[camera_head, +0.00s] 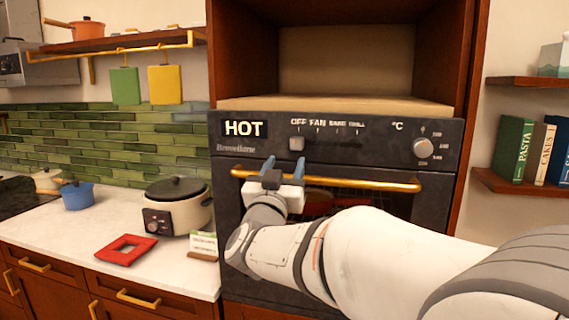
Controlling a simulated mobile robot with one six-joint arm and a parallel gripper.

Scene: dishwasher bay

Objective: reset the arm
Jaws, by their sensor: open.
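My gripper (286,172) is in front of the oven door, near the left part of the brass handle (385,185). Its two blue-grey fingers stand apart, and I see nothing held between them. I cannot tell whether the fingers touch the handle. My white arm reaches in from the lower right and hides much of the door. The dark oven (350,150) is built into a wooden cabinet, and its display reads HOT. The door appears closed.
The counter (75,225) at left holds a slow cooker (180,205), a blue pot (77,196), a red square trivet (126,249) and a small card (203,245). Shelves with books (513,148) are at right. An open niche (350,65) sits above the oven.

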